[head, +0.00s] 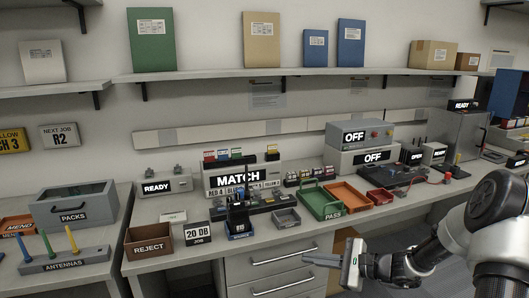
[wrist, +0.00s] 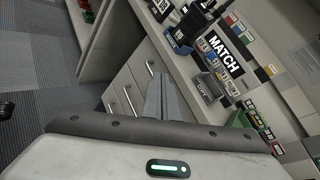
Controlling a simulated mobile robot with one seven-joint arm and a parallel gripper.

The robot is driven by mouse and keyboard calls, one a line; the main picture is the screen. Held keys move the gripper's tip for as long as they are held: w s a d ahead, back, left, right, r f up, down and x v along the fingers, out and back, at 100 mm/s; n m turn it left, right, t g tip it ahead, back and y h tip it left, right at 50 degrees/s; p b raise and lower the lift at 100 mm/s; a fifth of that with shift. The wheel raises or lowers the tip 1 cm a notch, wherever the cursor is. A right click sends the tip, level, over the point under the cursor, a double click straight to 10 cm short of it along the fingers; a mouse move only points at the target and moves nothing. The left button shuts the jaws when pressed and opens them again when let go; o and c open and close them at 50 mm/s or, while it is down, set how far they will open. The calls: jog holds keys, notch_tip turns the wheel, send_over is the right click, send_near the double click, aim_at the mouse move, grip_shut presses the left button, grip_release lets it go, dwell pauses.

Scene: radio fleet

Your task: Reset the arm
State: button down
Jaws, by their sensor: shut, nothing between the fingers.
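My arm (head: 440,245) reaches in from the lower right in the head view. My gripper (head: 312,260) points left in front of the bench drawers, below the bench top. In the wrist view my gripper (wrist: 163,90) shows its two fingers together, with nothing between them. It is apart from the bench and the things on it.
The bench holds a REJECT bin (head: 148,248), a MATCH display (head: 238,180), a green PASS tray (head: 322,203) and an orange tray (head: 347,194). Drawers (head: 275,262) sit behind my gripper. At left are an ANTENNAS rack (head: 62,262) and a PACKS box (head: 75,208).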

jog(key=s+a+r+n+g+h, duration=0.35)
jog(key=s+r+n, duration=0.25)
jog(key=s, duration=0.2)
jog(key=s+a+r+n+g+h, duration=0.2)
jog(key=s+a+r+n, duration=0.25)
jog(key=s+r, duration=0.2)
jog(key=s+d+r+n+t+h, duration=0.2)
jog(key=s+d+r+n+h, duration=0.15)
jog(key=s, duration=0.45)
jog(key=s+d+r+n+t+h, duration=0.25)
jog(key=s+d+r+n, duration=0.2)
jog(key=s, duration=0.35)
notch_tip(320, 180, up, 21)
jog(key=g+p, duration=0.1)
jog(key=p, duration=1.9)
jog(key=shift+a+r+m+h, duration=0.2)
jog(key=shift+m+h, duration=0.15)
jog(key=shift+s, duration=0.1)
